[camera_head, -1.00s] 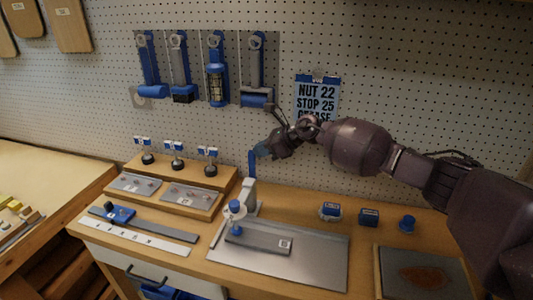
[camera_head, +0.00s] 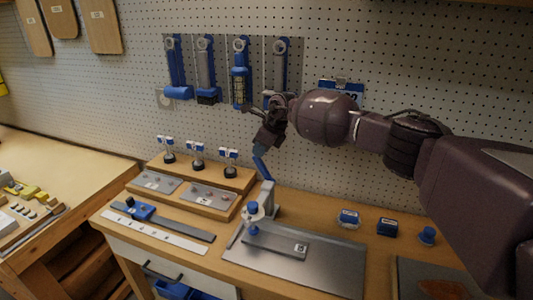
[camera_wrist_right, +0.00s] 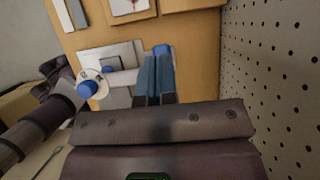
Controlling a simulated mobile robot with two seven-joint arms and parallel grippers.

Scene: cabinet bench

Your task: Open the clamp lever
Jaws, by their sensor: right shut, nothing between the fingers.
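The toggle clamp (camera_head: 268,194) stands at the back edge of the steel plate, with a grey post and a blue spindle tip (camera_head: 253,211) over a grey bar (camera_head: 285,246). Its blue clamp lever (camera_head: 261,166) rises from the post and leans to the left at the top. My right gripper (camera_head: 262,143) is shut, with nothing between its fingers, at the lever's upper end; I cannot tell if it touches. In the right wrist view the shut fingers (camera_wrist_right: 155,78) point at the bench, with a blue end (camera_wrist_right: 161,49) just beyond them.
The pegboard wall (camera_head: 400,60) is close behind my right arm. Blue-handled tools (camera_head: 240,72) hang on it above. A stepped wooden stand (camera_head: 200,192) is left of the clamp. The plate's front (camera_head: 320,275) is clear.

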